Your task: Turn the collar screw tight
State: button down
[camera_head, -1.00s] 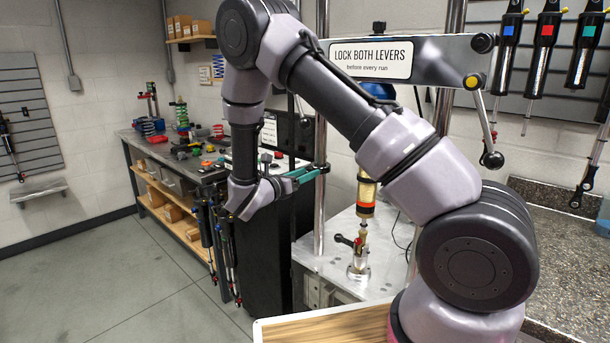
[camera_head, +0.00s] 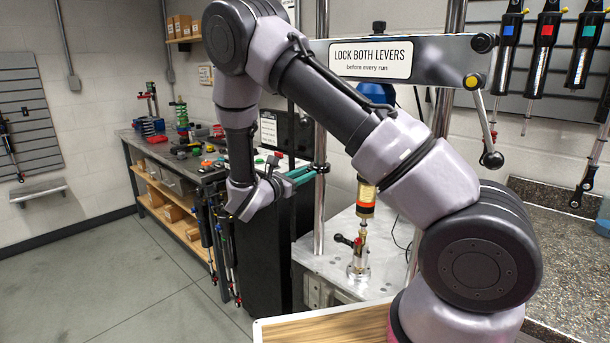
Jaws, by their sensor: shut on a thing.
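My gripper (camera_head: 303,174) has teal fingers and reaches right to the left chrome column (camera_head: 321,215) of the test stand. A small dark collar (camera_head: 322,168) sits around this column at fingertip height. My gripper is shut at the collar's left side, on what seems to be the collar screw. The screw itself is too small and covered by the fingertips to make out, so I cannot tell how far in it sits.
A crossbeam (camera_head: 440,62) with a "LOCK BOTH LEVERS" sign spans the columns above. A lever (camera_head: 487,130) hangs at its right end. A gold shock absorber (camera_head: 364,205) stands on the metal base. A cluttered workbench (camera_head: 150,150) is behind at left; open floor lies front left.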

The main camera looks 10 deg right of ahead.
jog(key=m, duration=1.4)
jog(key=shift+f, duration=0.1)
jog(key=shift+m, duration=0.3)
jog(key=c, duration=0.7)
grip_release()
jog(key=shift+a, duration=0.1)
jog(key=v, duration=1)
jog(key=shift+s+a, duration=0.15)
jog(key=shift+a, duration=0.25)
